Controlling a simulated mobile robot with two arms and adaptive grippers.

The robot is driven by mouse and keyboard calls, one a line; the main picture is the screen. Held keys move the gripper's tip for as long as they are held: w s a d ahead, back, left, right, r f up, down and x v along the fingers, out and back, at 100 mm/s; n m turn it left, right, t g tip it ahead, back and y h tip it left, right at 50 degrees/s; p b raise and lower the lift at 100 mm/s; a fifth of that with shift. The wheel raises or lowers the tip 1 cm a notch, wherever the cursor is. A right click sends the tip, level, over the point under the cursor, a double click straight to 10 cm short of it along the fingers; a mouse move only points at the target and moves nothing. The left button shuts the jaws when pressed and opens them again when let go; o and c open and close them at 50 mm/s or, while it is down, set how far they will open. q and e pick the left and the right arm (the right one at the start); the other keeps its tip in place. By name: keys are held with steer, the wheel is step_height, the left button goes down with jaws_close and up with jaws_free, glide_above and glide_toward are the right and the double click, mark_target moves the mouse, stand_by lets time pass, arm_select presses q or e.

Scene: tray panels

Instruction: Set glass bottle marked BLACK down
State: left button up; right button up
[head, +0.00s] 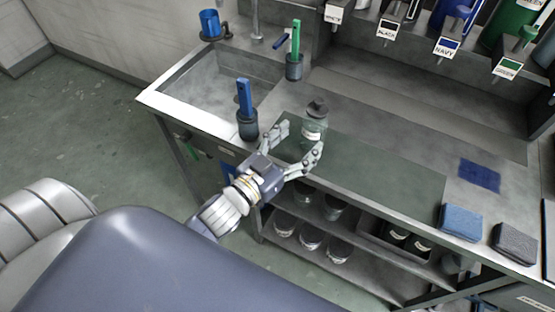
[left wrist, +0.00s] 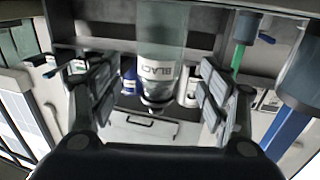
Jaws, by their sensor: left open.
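The clear glass bottle (head: 314,132) has a dark stopper and stands upright on the greenish panel (head: 375,170) on the bench. In the left wrist view the bottle (left wrist: 162,30) shows its white label reading BLACK, between the finger pads but apart from them. My left gripper (head: 297,141) is open, its fingers spread on the near side of the bottle; in the wrist view the open fingers (left wrist: 158,95) show a gap on both sides of it. My right gripper is not in view.
A blue-handled tool in a dark cup (head: 247,125) stands left of the bottle, near the sink (head: 190,85). A green-handled one in a cup (head: 294,68) stands behind. A blue sponge (head: 461,222) and grey sponge (head: 514,243) lie right. Labelled dispensers line the back.

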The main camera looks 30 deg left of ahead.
arm_select(q)
steer(key=b+v, duration=0.1)
steer(key=v, duration=0.6)
steer(key=shift+s, duration=0.35)
steer(key=shift+a, duration=0.1)
steer(key=s+a+f+n+g+y, duration=0.2)
steer(key=a+f+g+y, duration=0.25)
steer(key=f+g, duration=0.4)
steer(key=s+d+f+m+g, duration=0.1)
steer(key=s+d+f+g, duration=0.2)
steer(key=s+f+g, duration=0.6)
steer(key=s+f+t, duration=0.1)
steer(key=s+f, duration=0.1)
steer(key=f, duration=1.1)
steer(key=s+f+t, duration=0.1)
steer(key=s+f, duration=0.1)
steer(key=f, duration=1.1)
steer(key=s+a+f, duration=0.1)
steer(key=s+f, duration=0.6)
steer(key=s, duration=0.1)
steer(key=s+a+f, duration=0.2)
steer(key=s+f, duration=0.5)
steer(key=s, duration=0.1)
steer(key=shift+s+a+f+g, duration=0.15)
steer(key=shift+a+f+g, duration=0.15)
steer(key=shift+g, duration=0.15)
